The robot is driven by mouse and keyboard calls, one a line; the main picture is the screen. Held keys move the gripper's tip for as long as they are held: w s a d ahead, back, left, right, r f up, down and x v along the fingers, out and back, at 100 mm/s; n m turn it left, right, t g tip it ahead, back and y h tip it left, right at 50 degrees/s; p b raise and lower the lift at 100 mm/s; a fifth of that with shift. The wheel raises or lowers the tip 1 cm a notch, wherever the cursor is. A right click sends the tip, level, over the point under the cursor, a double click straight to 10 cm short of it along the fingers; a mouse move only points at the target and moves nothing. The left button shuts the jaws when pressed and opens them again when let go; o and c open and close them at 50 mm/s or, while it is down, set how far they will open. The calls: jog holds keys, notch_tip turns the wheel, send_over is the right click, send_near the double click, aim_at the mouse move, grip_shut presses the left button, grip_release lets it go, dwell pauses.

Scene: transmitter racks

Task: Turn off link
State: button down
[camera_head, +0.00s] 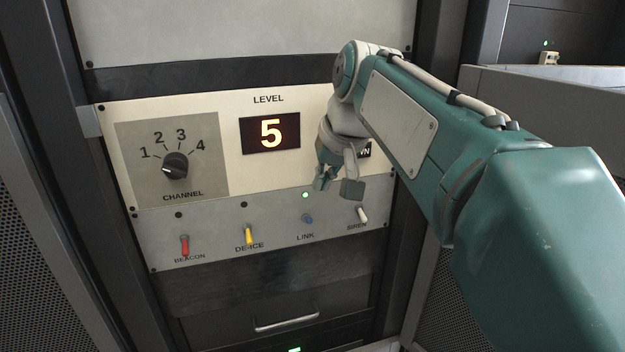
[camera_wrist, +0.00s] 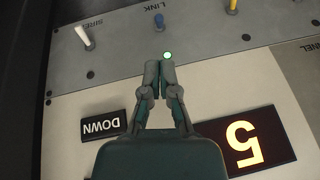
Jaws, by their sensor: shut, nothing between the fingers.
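The LINK switch is a small blue toggle (camera_head: 308,218) on the lower grey panel strip. A green light (camera_head: 305,195) is lit above it. In the wrist view the picture is upside down: the blue toggle (camera_wrist: 159,20) is near the top, with the lit green light (camera_wrist: 167,55) below it. My gripper (camera_head: 338,188) is in front of the panel, up and right of the toggle in the head view. In the wrist view my gripper (camera_wrist: 160,68) is shut and empty, its fingertips beside the green light and apart from the toggle.
A white SIREN toggle (camera_head: 362,214), yellow DE-ICE toggle (camera_head: 248,235) and red BEACON toggle (camera_head: 185,245) share the strip. Above are the CHANNEL knob (camera_head: 175,166) and LEVEL display (camera_head: 270,133) reading 5. A DOWN button (camera_wrist: 103,125) is near my gripper. A drawer handle (camera_head: 286,323) is below.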

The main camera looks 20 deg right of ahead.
aim_at(309, 216)
jog(key=x, duration=0.7)
jog(key=shift+w+f, duration=0.1)
jog(key=shift+f, duration=0.05)
jog(key=shift+s+f+t, duration=0.25)
jog(key=shift+s+t, duration=0.15)
jog(key=shift+t, duration=0.5)
jog(key=shift+s+f+t, duration=0.2)
jog(key=shift+s+t, duration=0.05)
jog(key=shift+t, duration=0.35)
jog(key=shift+s+f, duration=0.35)
jog(key=shift+f, duration=0.25)
jog(key=shift+r, duration=0.8)
